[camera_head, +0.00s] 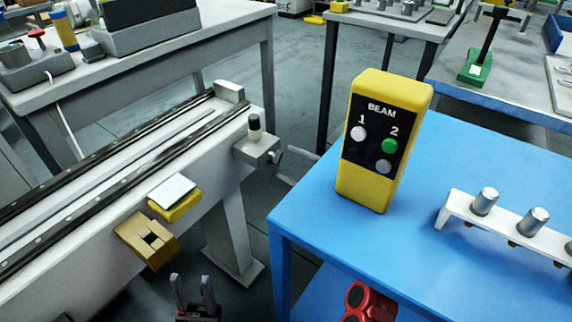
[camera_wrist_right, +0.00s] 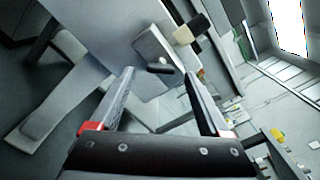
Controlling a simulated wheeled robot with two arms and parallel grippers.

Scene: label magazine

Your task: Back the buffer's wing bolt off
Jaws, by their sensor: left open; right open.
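The wing bolt (camera_head: 276,154) is a small dark piece on the block's side; in the right wrist view the bolt (camera_wrist_right: 160,68) lies between and beyond my fingertips. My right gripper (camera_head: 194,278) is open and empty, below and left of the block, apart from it. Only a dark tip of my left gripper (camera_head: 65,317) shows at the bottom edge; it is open.
A yellow BEAM box (camera_head: 383,145) stands on the blue table (camera_head: 310,205), right of the buffer. A white rack (camera_head: 510,232) with metal posts is farther right. A tan bracket (camera_head: 148,240) and yellow block (camera_head: 175,207) jut from the rail's side. A rail leg (camera_head: 228,232) stands below.

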